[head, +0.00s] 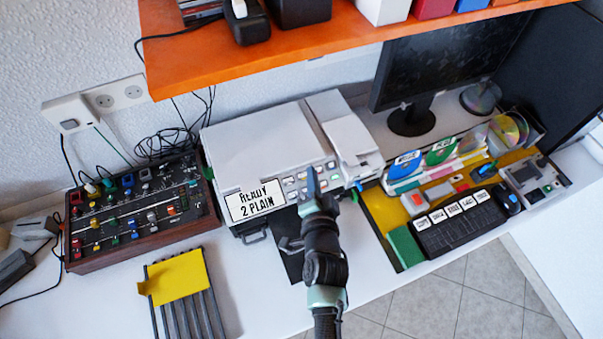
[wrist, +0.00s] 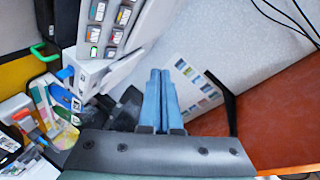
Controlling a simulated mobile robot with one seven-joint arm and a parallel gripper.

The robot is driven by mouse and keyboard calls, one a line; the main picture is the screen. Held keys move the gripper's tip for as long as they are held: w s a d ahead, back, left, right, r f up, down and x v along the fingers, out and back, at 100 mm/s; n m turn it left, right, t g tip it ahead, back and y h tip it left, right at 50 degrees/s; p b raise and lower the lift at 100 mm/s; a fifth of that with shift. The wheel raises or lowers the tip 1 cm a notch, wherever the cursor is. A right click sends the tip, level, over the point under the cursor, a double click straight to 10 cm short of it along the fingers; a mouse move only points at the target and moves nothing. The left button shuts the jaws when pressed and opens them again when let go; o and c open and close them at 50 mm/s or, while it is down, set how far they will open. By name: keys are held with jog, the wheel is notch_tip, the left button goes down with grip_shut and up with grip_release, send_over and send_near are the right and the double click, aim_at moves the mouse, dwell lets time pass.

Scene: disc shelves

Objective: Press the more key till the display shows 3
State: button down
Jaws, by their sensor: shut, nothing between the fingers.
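The grey-white machine (head: 255,140) stands in the middle of the desk. Its display (head: 255,201) reads "READY 2 PLAIN". A panel of small keys (head: 291,181) is right of the display; their labels are too small to read, so I cannot tell which is the more key. The keys also show at the top left of the wrist view (wrist: 98,12). My gripper (head: 312,178) is shut and empty, its blue fingers together (wrist: 160,75). In the head view it overlaps the key panel and hides part of it. I cannot tell whether it touches a key.
An orange shelf (head: 330,45) overhangs the machine. A monitor (head: 435,70), keyboard (head: 460,225) and yellow tray (head: 384,215) crowd the right.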

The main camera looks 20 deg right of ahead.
aim_at(303, 176)
jog(key=shift+w+a+f+b, duration=0.1)
jog(key=shift+w+f+b, duration=0.65)
jog(key=shift+f, duration=0.55)
jog(key=shift+w+d+f+b, duration=0.1)
jog(key=shift+w+f+b, duration=0.65)
jog(key=shift+f, duration=0.5)
jog(key=shift+w+a+f+b, duration=0.1)
jog(key=shift+w+f+b, duration=0.65)
jog(key=shift+f, duration=0.55)
jog(key=shift+s, duration=0.1)
jog(key=shift+w+f+b, duration=0.2)
jog(key=shift+f+b, duration=0.1)
jog(key=shift+f, duration=0.05)
jog(key=shift+w+f, duration=0.15)
jog(key=shift+f, duration=0.25)
jog(key=shift+r, duration=0.1)
jog(key=shift+s+r, duration=0.4)
jog(key=shift+r, duration=0.3)
